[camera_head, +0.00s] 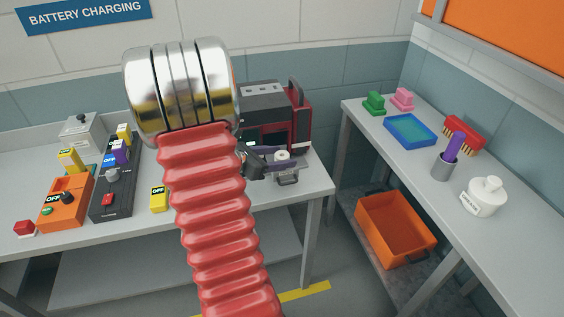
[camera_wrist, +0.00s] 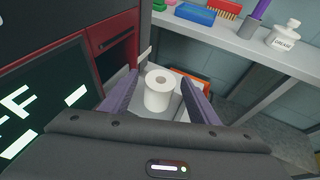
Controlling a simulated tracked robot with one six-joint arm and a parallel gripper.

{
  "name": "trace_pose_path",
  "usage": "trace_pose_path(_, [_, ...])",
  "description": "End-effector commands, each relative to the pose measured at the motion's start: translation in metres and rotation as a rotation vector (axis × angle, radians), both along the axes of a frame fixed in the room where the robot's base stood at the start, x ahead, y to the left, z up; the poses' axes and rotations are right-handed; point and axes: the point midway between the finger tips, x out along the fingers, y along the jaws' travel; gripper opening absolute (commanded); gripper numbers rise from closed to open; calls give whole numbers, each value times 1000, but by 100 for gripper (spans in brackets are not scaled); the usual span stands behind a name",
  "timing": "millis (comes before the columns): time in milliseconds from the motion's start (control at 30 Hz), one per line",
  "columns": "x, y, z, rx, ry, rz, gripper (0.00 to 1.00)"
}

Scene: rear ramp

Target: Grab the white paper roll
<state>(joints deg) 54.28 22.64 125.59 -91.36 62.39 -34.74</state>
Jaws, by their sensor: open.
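The white paper roll (camera_wrist: 158,92) stands upright near the right end of the grey bench, its top hole facing up in the wrist view. It also shows small and partly hidden in the head view (camera_head: 283,155). My gripper (camera_wrist: 160,84) is open, with one purple finger on the left of the roll and one on the right. The roll appears between the fingers, with a narrow gap visible on each side. I cannot tell the exact height of the fingertips relative to the roll. My red ribbed arm covers part of the bench in the head view.
A red and black machine (camera_head: 285,115) stands right behind my gripper. Orange and black control boxes (camera_head: 66,203) are at the left. The right bench holds a blue tray (camera_head: 411,130), a red brush (camera_head: 464,134) and a white grease bottle (camera_head: 485,197). An orange crate (camera_head: 398,228) sits below.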

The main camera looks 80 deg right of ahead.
Motion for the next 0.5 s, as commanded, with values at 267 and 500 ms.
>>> trace_pose_path(267, [-7,-9,-5,-1,-1,0,55])
trace_pose_path(500, [-7,-9,-5,0,0,0,55])
